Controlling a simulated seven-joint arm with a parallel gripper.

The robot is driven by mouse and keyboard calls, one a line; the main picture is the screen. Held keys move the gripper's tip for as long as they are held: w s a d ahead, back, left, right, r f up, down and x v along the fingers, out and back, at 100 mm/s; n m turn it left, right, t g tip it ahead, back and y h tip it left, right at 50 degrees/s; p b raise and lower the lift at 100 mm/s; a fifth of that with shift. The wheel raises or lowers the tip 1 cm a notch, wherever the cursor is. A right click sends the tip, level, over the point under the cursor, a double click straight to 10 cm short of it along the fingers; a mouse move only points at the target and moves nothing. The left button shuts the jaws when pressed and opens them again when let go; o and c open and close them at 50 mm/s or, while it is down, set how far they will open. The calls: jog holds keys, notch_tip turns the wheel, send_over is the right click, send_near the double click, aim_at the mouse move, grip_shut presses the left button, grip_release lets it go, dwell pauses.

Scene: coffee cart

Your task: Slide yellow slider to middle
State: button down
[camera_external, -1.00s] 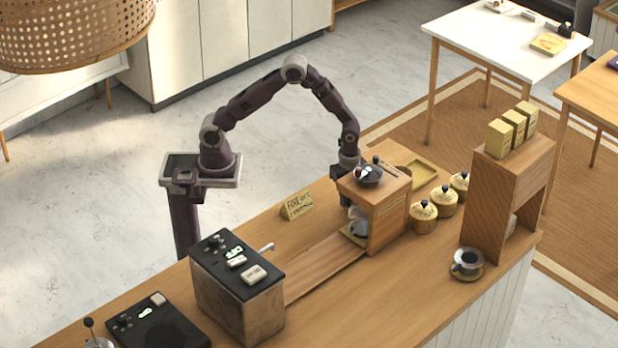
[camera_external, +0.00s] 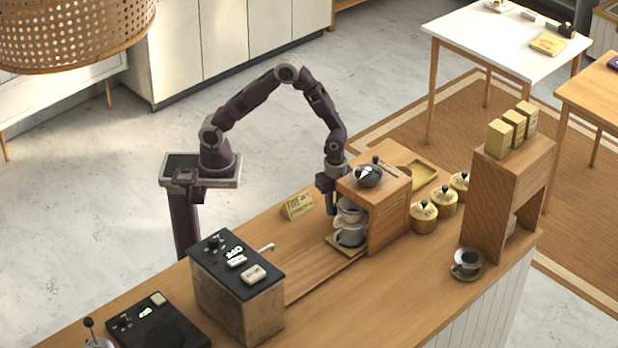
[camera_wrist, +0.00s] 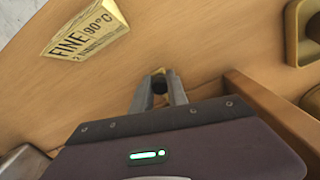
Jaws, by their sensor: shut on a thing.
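The yellow slider (camera_external: 334,243) is a flat yellow plate at the right end of a wooden track on the counter. A grey-white dripper and vessel (camera_external: 350,228) stand on it, in front of the wooden grinder box (camera_external: 388,215). My gripper (camera_external: 331,211) is low beside the slider's far left side, at the box's left. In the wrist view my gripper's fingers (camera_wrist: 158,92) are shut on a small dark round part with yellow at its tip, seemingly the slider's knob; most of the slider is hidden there.
The track (camera_external: 318,278) runs clear to the left, up to a dark-topped machine (camera_external: 236,290). A "FINE 90°C" sign (camera_external: 298,205) stands behind the track; it also shows in the wrist view (camera_wrist: 85,32). Yellow canisters (camera_external: 424,217) stand right of the box.

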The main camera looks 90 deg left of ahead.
jog(key=s+d, duration=0.8)
jog(key=shift+s+d+r, duration=0.1)
jog(key=shift+s+d, duration=0.1)
jog(key=shift+d, duration=0.15)
jog(key=c, duration=1.3)
grip_release()
notch_tip(320, 180, up, 7)
